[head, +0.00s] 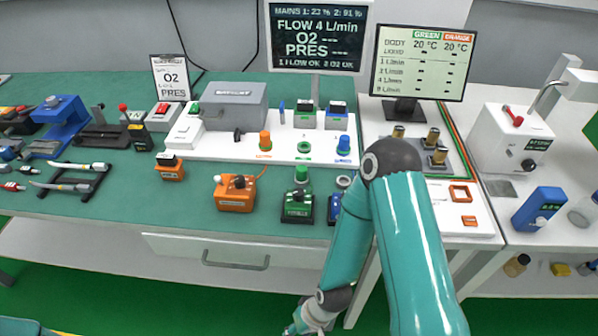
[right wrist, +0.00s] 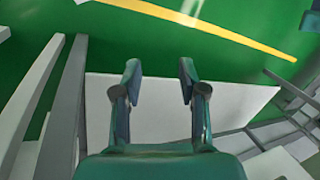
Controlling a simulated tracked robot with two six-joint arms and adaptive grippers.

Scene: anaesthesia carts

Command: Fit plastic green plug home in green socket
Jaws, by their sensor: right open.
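A green plug-like piece (head: 302,175) stands upright on a dark green block (head: 297,208) near the table's front edge. Behind it, a green ring (head: 304,147), which looks like the green socket, lies on the white rail between an orange fitting (head: 265,141) and a blue fitting (head: 343,145). Nothing shows in the ring. My right gripper (head: 308,320) hangs low in front of the drawer, well below and apart from the plug. In the right wrist view it (right wrist: 160,80) is open, with nothing between the fingers. My left gripper is not in view.
An orange box (head: 235,193) stands left of the green block. A blue block (head: 335,208) is close on its right, partly behind my right arm. A drawer handle (head: 236,262) sticks out below the tabletop. The tabletop in front of the rail has some bare space.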

